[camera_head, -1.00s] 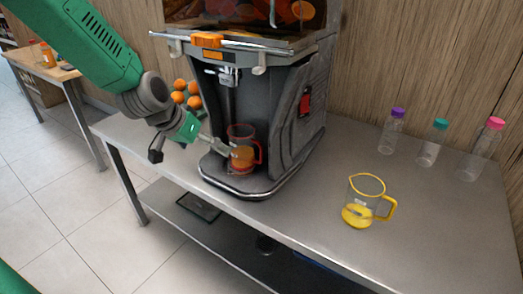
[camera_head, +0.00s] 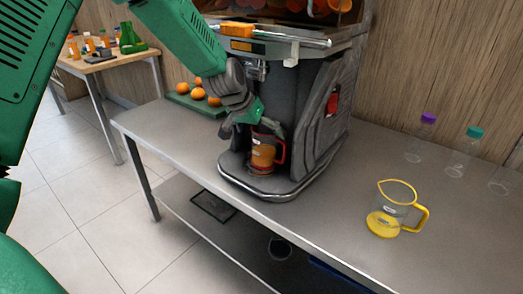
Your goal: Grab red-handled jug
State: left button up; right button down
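The red-handled jug (camera_head: 263,156), clear with orange juice in it, stands upright on the juicer's base tray (camera_head: 265,193), under the spout. Its red handle faces right. My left gripper (camera_head: 250,127) is at the jug's upper left, just above and in front of its rim. Its fingers look spread apart, one left of the jug and one over the rim. The gripper hides part of the jug's top, and I cannot tell whether it touches the jug. My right gripper is not in view.
The juicer (camera_head: 320,100) rises behind and right of the jug. A yellow-handled jug (camera_head: 390,215) stands at the right on the metal table (camera_head: 330,220). Capped bottles (camera_head: 464,152) stand at the back right. Oranges (camera_head: 198,93) lie on a green board at the left.

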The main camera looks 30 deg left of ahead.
pick_arm(q)
jog(key=shift+d+r, duration=0.1)
jog(key=shift+d, duration=0.95)
jog(key=c, duration=0.5)
jog(key=shift+a, duration=0.15)
jog(key=c, duration=1.4)
jog(key=shift+s+a+f, duration=0.1)
jog(key=shift+a+f, duration=0.1)
jog(key=shift+a, duration=0.35)
jog(key=shift+c, duration=0.4)
